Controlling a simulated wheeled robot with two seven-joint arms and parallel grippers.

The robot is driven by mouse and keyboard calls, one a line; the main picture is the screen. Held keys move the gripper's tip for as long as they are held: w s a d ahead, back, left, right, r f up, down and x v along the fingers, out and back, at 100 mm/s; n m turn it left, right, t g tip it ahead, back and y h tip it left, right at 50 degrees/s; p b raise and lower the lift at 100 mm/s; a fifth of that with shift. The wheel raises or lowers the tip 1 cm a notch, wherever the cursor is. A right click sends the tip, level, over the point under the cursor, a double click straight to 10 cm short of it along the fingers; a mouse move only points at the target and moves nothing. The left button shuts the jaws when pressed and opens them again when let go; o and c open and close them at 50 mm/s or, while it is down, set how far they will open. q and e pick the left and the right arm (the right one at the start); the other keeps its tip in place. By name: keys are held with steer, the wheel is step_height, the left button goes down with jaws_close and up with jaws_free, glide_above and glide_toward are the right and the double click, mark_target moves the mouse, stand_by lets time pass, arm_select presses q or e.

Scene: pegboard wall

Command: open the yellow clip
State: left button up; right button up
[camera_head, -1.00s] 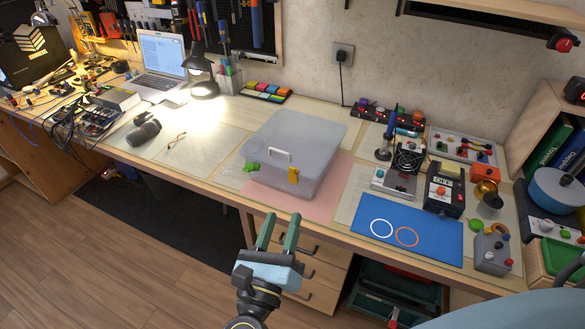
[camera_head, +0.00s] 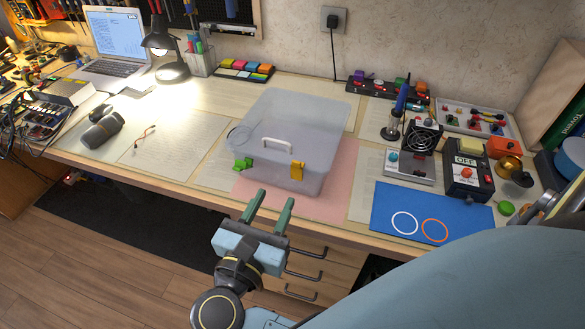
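A translucent lidded box (camera_head: 270,130) with a white handle (camera_head: 277,145) stands on the pink mat (camera_head: 335,180) on the workbench. The yellow clip (camera_head: 297,171) is on the right part of its front side, and a green clip (camera_head: 242,164) is at the left. The yellow clip looks upright against the box. My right gripper (camera_head: 275,197) has its two green fingers apart with nothing between them. It is in front of the bench edge, below and slightly left of the yellow clip in the picture, not touching it. My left gripper is out of view.
A blue mat (camera_head: 460,212) with two rings lies to the right. Behind it stand a device marked OFF (camera_head: 467,170) and a small fan unit (camera_head: 420,140). A lit lamp (camera_head: 165,50) and laptop (camera_head: 115,35) are at the back left. Papers lie left of the box.

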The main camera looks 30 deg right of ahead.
mark_target(296, 165)
steer(key=x, duration=0.4)
steer(key=f+x, duration=0.1)
steer(key=x, duration=0.4)
steer(key=f+x, duration=0.1)
steer(key=x, duration=0.3)
steer(key=shift+w+d+b, duration=0.1)
steer(key=shift+d+b, duration=0.1)
steer(key=shift+b, duration=0.2)
steer(key=shift+f, duration=0.1)
jaws_close()
